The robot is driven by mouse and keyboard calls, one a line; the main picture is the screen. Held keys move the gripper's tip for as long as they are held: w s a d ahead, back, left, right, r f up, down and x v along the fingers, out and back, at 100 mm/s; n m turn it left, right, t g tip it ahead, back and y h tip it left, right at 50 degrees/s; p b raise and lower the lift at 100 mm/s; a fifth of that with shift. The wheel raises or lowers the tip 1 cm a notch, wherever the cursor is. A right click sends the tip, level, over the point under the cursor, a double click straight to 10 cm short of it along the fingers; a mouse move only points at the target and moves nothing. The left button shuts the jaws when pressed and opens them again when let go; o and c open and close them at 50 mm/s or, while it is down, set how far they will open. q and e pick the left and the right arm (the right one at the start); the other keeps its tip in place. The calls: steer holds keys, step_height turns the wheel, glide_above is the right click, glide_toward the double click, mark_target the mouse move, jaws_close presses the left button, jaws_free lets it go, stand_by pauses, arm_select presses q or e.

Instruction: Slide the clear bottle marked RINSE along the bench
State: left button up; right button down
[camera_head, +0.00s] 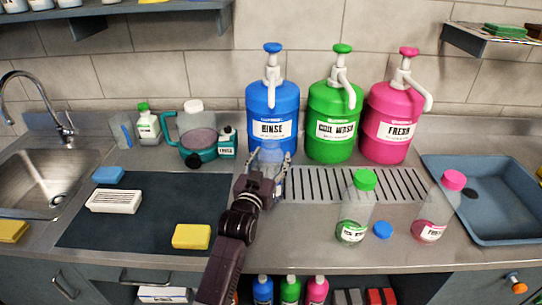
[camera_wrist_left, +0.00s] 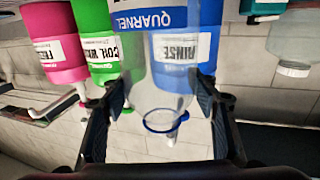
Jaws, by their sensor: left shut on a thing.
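The clear bottle (camera_head: 267,163) stands in front of the blue RINSE jug (camera_head: 272,105), at the left end of the slotted drain grate (camera_head: 350,184). My left gripper (camera_head: 268,172) is shut on it, one finger on each side. In the left wrist view the clear bottle (camera_wrist_left: 165,100) is between the fingers (camera_wrist_left: 163,85), with a blue ring at its open neck. A RINSE label shows there; I cannot tell whether it is the bottle's or the jug's seen through it. A loose blue cap (camera_head: 383,230) lies on the bench. My right gripper is not in view.
Green-capped (camera_head: 357,205) and pink-capped (camera_head: 438,205) clear bottles stand front right. Green (camera_head: 334,120) and pink (camera_head: 390,120) jugs stand behind the grate. A blue tray (camera_head: 490,225) is at right; a dark mat (camera_head: 130,225) with sponges and a brush is at left.

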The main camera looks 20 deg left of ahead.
mark_target(273, 167)
arm_select(q)
steer(key=shift+f, duration=0.1)
steer(key=shift+s+d+p, duration=0.2)
steer(key=shift+s+p, duration=0.2)
steer(key=shift+s, duration=0.2)
steer(key=shift+s+d+p, duration=0.2)
steer(key=shift+s+p, duration=0.2)
steer(key=shift+s, duration=0.2)
steer(key=shift+s+d+p, duration=0.2)
steer(key=shift+s+p, duration=0.2)
steer(key=shift+s, duration=0.35)
steer(key=shift+s+d+p, duration=0.2)
steer(key=shift+s+p, duration=0.15)
steer(key=shift+s, duration=0.35)
steer(key=shift+s+d, duration=0.1)
steer(key=shift+s, duration=0.25)
steer(key=shift+s+d+p, duration=0.2)
steer(key=shift+s+p, duration=0.2)
steer(key=shift+s, duration=0.35)
steer(key=shift+s+d+p, duration=0.25)
steer(key=shift+s+p, duration=0.2)
steer(key=shift+s, duration=0.35)
steer(key=shift+s+d+p, duration=0.2)
steer(key=shift+s+p, duration=0.2)
steer(key=shift+s, duration=0.35)
